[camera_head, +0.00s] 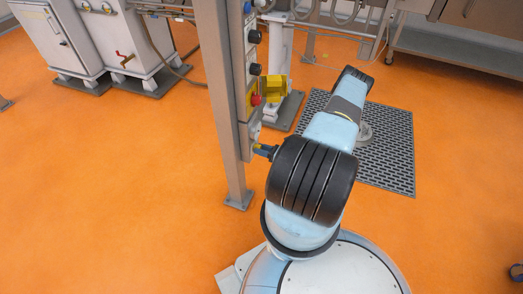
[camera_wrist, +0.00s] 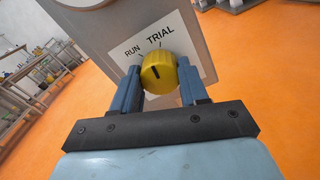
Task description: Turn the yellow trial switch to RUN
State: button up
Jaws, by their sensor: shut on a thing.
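The yellow trial switch (camera_wrist: 159,73) is a round ribbed knob on a white label plate (camera_wrist: 198,50) in the wrist view. The plate reads RUN at the upper left and TRIAL at the upper right. A short dark mark shows on the knob's face; I cannot tell exactly which word it points at. My gripper (camera_wrist: 158,82) has its two blue fingers on either side of the knob and is shut on it. In the head view my gripper (camera_head: 265,150) is at the lower part of the control post, and the knob is mostly hidden there.
The grey post (camera_head: 222,90) stands just left of my gripper. Above the switch, a yellow housing with a red button (camera_head: 256,100) and black knobs (camera_head: 254,69) stick out. A dark floor grate (camera_head: 385,140) lies to the right.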

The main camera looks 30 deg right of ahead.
jog(key=shift+d+f+n, duration=0.1)
jog(key=shift+n, duration=3.6)
jog(key=o, duration=1.1)
jog(key=shift+c, duration=0.2)
jog(key=v, duration=1.3)
jog(key=shift+s+d, duration=0.15)
jog(key=shift+s, duration=0.15)
